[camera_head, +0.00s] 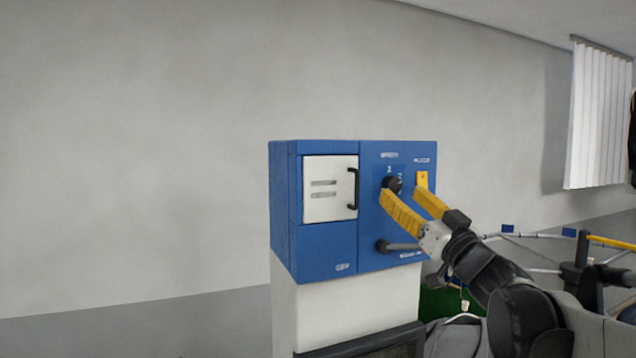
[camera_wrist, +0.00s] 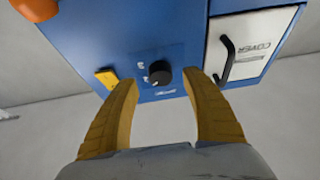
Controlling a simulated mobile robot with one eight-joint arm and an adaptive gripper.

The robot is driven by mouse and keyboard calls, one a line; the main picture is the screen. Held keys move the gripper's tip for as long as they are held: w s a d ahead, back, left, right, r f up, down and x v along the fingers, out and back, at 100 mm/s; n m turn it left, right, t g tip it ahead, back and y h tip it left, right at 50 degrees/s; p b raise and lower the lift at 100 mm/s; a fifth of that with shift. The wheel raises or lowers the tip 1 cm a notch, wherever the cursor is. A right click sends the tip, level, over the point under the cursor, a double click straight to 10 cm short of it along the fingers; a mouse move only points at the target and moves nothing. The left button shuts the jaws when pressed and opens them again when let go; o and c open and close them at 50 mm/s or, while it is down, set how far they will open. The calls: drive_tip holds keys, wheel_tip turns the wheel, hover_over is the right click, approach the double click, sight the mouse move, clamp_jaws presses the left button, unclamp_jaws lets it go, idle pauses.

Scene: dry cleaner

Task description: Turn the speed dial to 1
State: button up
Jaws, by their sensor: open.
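The speed dial is a round black knob (camera_head: 393,184) on the blue front panel of a machine (camera_head: 315,250), under a small white label. It also shows in the wrist view (camera_wrist: 160,72), where the panel appears upside down. Small white marks stand by the dial, too blurred to read surely, and I cannot tell its setting. My gripper (camera_head: 402,194) has two yellow fingers, spread apart and empty. In the wrist view the fingertips (camera_wrist: 160,80) stand on either side of the dial, with gaps to it. I cannot tell how far they are from the panel.
A white cover door (camera_head: 330,188) with a black handle (camera_head: 353,188) is left of the dial. A yellow switch (camera_head: 421,179) is right of it. A grey lever (camera_head: 400,246) sits below. An orange rounded part (camera_wrist: 36,8) shows at the wrist view's top left.

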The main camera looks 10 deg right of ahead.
sight(397, 186)
drive_tip(key=shift+x, duration=1.7)
drive_tip(key=shift+c, duration=0.4)
drive_tip(key=c, duration=1.1)
drive_tip(key=shift+n, duration=0.3)
drive_tip(key=shift+c, duration=0.2)
drive_tip(key=n+y, duration=0.1)
drive_tip(key=n, duration=0.1)
drive_tip(key=n+g+y, duration=0.1)
drive_tip(key=n, duration=0.2)
drive_tip(key=shift+d+y, duration=0.15)
drive_tip(key=shift+y, duration=0.15)
drive_tip(key=n+g+y, duration=0.1)
drive_tip(key=n, duration=0.2)
drive_tip(key=shift+r+n, duration=0.1)
drive_tip(key=shift+n, duration=0.3)
drive_tip(key=n+g+y, duration=0.1)
drive_tip(key=n, duration=0.2)
drive_tip(key=n+g+y, duration=0.1)
drive_tip(key=n+g, duration=0.1)
drive_tip(key=n, duration=0.1)
drive_tip(key=shift+d+r+n+p, duration=0.1)
drive_tip(key=shift+n+p, duration=0.3)
